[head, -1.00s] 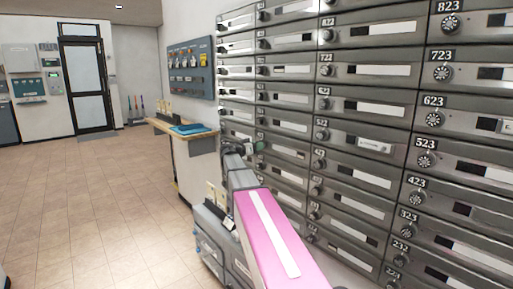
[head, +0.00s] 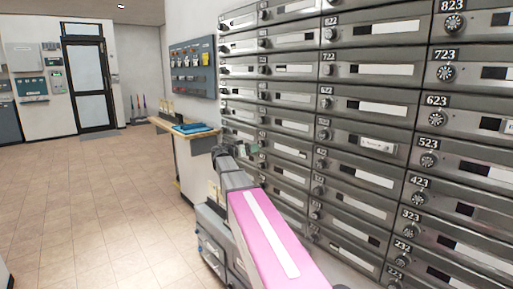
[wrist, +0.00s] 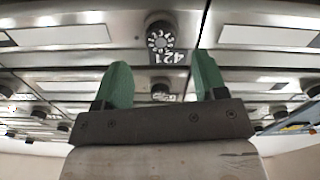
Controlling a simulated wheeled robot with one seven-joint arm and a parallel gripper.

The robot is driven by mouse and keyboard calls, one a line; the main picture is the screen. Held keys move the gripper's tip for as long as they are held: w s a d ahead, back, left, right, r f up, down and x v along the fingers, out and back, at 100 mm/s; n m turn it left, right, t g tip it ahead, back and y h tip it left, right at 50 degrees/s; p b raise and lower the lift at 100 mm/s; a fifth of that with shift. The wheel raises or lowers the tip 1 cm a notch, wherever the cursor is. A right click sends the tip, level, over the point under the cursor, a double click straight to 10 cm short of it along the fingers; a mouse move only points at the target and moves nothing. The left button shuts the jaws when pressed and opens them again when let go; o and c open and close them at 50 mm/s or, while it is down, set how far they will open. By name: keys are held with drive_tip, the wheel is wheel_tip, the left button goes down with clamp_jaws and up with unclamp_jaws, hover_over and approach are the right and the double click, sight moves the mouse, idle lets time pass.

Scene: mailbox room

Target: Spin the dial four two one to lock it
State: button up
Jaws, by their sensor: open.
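The dial (wrist: 160,38) is a dark round knob with pale markings, on a grey mailbox door. The label 421 (wrist: 168,58) beside it appears upside down in the wrist view. My gripper (wrist: 161,82) has two green fingers, spread apart with nothing between them. The dial lies beyond the fingertips, roughly centred between them, and contact is not visible. In the head view my gripper (head: 246,148) is at the left part of the mailbox wall, small and partly hidden by my arm. I cannot make out the 421 dial in that view.
The mailbox wall (head: 365,105) fills the right side, with several other dials, such as 523 (head: 429,161). A wooden ledge (head: 186,131) with a blue tray (head: 194,128) stands left of my gripper. The tiled floor (head: 90,200) at left is clear.

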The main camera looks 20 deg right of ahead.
drive_tip(key=v, duration=0.5)
drive_tip(key=shift+a, duration=0.15)
drive_tip(key=shift+s, duration=0.1)
drive_tip(key=s+a+f+n+g+y, duration=0.15)
drive_tip(key=s+f+n+y, duration=0.35)
drive_tip(key=f, duration=0.6)
drive_tip(key=s+f+n+g+y, duration=0.1)
drive_tip(key=s+f+g+y, duration=0.15)
drive_tip(key=s+f, duration=0.65)
drive_tip(key=s+a+f+n+g+y, duration=0.1)
drive_tip(key=s+a+f+n+y, duration=0.2)
drive_tip(key=s+f, duration=0.5)
drive_tip(key=s+a+f+n+g+y, duration=0.1)
drive_tip(key=s+a+f+n+y, duration=0.1)
drive_tip(key=s+a+f+y, duration=0.4)
wheel_tip(320, 180, down, 3)
drive_tip(key=shift+s+a+f+n, duration=0.1)
drive_tip(key=shift+s+a+n, duration=0.3)
drive_tip(key=shift+s+a, duration=0.7)
drive_tip(key=shift+w+a+y, duration=0.1)
drive_tip(key=shift+y, duration=0.15)
